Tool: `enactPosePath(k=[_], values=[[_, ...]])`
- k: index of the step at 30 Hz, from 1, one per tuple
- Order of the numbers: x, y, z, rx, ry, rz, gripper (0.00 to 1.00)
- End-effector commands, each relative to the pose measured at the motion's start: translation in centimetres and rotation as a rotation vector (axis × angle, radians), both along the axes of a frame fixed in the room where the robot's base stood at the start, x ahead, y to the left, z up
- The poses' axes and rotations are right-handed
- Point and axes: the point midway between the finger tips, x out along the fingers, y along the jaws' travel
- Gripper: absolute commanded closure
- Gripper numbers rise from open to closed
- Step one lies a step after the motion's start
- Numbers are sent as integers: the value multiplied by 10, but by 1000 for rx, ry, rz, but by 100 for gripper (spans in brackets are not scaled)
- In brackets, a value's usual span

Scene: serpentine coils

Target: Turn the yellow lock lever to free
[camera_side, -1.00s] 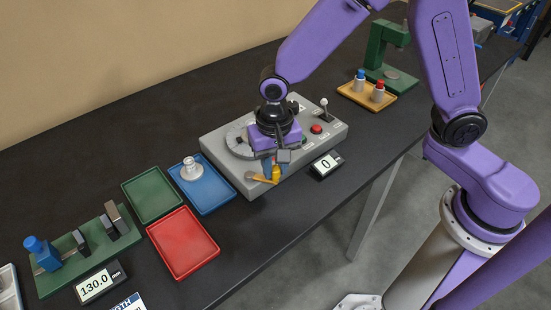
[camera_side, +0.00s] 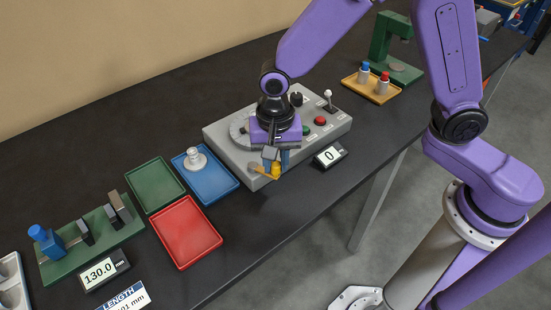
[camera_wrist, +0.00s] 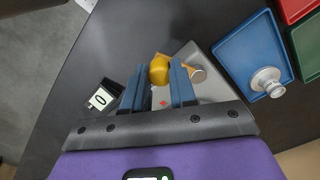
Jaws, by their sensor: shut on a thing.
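The yellow lock lever (camera_side: 265,170) is at the front left edge of the grey control box (camera_side: 225,146). Its rounded yellow knob (camera_wrist: 159,70) sits between my fingertips in the wrist view, and its flat arm runs right to a silver round pivot (camera_wrist: 198,75). My gripper (camera_side: 277,165) points down over the box's front edge, its two blue fingers shut on the knob. It also shows in the wrist view (camera_wrist: 157,82). Any markings by the lever are too small or hidden to read.
The box also carries a red button (camera_side: 320,121), a toggle stick (camera_side: 329,98) and a dark knob (camera_side: 296,99). A display (camera_side: 331,155) reading 0 stands in front. Blue (camera_side: 219,187), red (camera_side: 186,254) and green (camera_side: 140,180) trays lie to the left.

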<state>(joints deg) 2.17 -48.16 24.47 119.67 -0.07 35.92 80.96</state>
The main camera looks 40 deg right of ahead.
Motion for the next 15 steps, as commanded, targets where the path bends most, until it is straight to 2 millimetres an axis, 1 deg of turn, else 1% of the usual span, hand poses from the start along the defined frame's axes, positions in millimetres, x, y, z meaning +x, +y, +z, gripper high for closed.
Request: enactPosePath(k=[1,3,11,15], values=[[1,2,2,6,-4,-4,67],[1,2,1,6,-4,-4,48],[0,1,1,2,-2,-1,48],[1,1,7,3,-2,0,48]])
